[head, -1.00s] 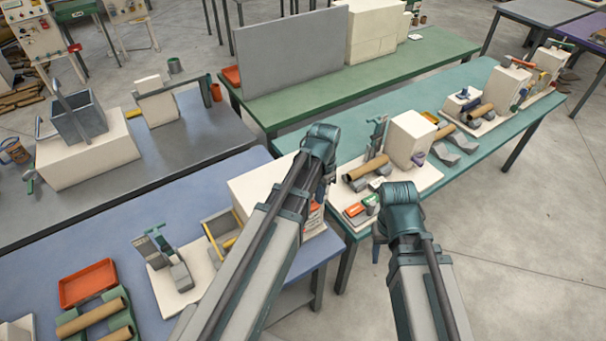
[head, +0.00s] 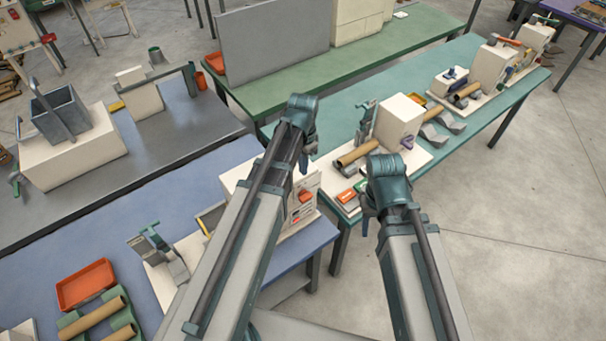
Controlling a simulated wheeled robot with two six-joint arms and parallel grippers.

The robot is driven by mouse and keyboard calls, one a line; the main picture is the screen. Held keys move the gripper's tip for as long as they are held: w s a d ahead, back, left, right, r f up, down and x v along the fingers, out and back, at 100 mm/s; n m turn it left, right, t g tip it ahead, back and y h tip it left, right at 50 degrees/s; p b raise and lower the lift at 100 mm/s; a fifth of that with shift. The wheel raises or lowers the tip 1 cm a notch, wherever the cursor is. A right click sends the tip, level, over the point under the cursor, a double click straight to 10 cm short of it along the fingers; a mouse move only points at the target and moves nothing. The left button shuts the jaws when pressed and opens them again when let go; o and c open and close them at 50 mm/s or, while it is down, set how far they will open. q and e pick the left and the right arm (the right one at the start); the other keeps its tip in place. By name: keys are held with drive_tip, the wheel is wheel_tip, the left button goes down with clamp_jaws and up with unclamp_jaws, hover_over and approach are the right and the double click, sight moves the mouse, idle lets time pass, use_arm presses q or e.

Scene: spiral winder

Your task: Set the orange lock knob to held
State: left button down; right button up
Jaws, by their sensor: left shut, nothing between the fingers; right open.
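A cream box (head: 232,180) stands at the right end of the blue table, partly behind my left arm. Its front panel carries an orange knob (head: 306,196) with red and white markings near it. The knob is small here, and I cannot read its setting. My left gripper (head: 304,164) points down just above the panel's top edge, apart from the knob; it is shut and empty, mostly hidden by its wrist. My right gripper (head: 366,226) hangs off the right side of the blue table, open and empty, seen small below its wrist.
A teal table (head: 470,95) behind holds a cream block (head: 398,120), cardboard tubes and small coloured boxes. A red tray (head: 85,285) and tubes lie on the blue table (head: 75,235) at left. Open concrete floor (head: 500,260) lies to the right.

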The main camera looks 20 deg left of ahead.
sight(303, 197)
use_arm(q)
wheel_tip(303, 197, down, 14)
drive_tip(key=b, duration=1.3)
drive_tip(key=shift+r, duration=0.25)
